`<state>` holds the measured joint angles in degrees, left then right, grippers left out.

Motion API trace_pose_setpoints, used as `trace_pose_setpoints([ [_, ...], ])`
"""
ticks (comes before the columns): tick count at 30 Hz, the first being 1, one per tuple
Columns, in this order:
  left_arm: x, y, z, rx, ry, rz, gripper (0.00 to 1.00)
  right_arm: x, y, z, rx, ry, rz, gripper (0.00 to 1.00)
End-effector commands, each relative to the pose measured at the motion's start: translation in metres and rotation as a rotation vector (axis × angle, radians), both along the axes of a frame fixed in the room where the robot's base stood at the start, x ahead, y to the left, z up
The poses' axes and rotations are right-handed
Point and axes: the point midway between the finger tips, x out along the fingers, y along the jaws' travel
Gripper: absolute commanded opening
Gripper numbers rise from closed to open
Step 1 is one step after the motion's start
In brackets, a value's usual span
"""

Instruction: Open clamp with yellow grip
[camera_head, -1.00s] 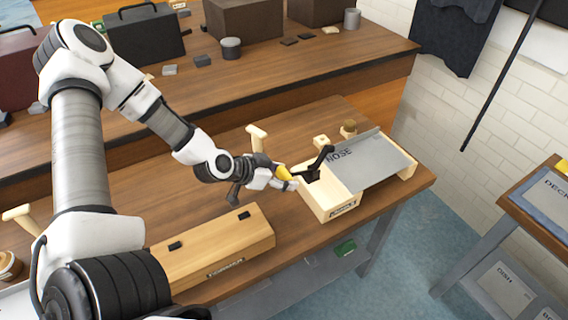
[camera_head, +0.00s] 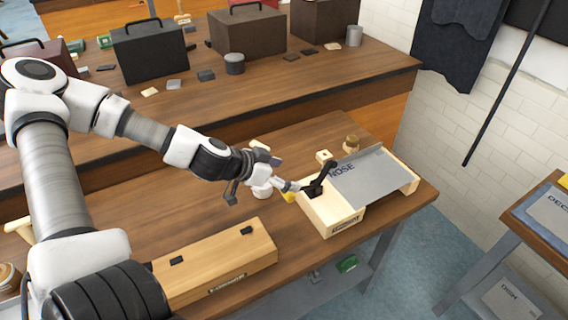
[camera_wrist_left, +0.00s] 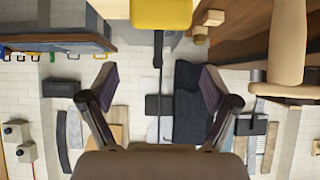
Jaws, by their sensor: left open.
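The yellow grip (camera_head: 289,197) of the clamp shows just left of the wooden NOSE fixture (camera_head: 333,215), partly hidden by my left gripper. The clamp's black lever (camera_head: 323,177) stands tilted on the fixture. My left gripper (camera_head: 290,186) is right at the yellow grip, with its fingers near it; I cannot tell from the head view whether they touch. In the left wrist view, the gripper (camera_wrist_left: 160,82) has its two fingers spread with nothing between them. The yellow grip (camera_wrist_left: 160,14) sits at the top, beyond the fingertips. My right gripper is in neither view.
A grey NOSE plate (camera_head: 372,178) lies on the fixture. A closed wooden box (camera_head: 215,262) is to the left front on the table. A rear bench (camera_head: 200,100) carries dark cases.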

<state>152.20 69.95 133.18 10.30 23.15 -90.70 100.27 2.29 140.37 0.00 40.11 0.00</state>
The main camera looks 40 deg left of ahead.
Motion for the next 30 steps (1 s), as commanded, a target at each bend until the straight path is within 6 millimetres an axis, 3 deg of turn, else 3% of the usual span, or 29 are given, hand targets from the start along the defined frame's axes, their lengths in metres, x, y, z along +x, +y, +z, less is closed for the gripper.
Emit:
trace_pose_setpoints([
  [9, -0.001, -0.001, 0.032, -0.006, -0.003, -0.001, 0.88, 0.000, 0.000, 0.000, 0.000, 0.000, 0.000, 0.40],
  [30, -0.002, -0.001, 0.039, -0.003, 0.002, -0.005, 0.88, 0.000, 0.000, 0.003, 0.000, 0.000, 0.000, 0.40],
])
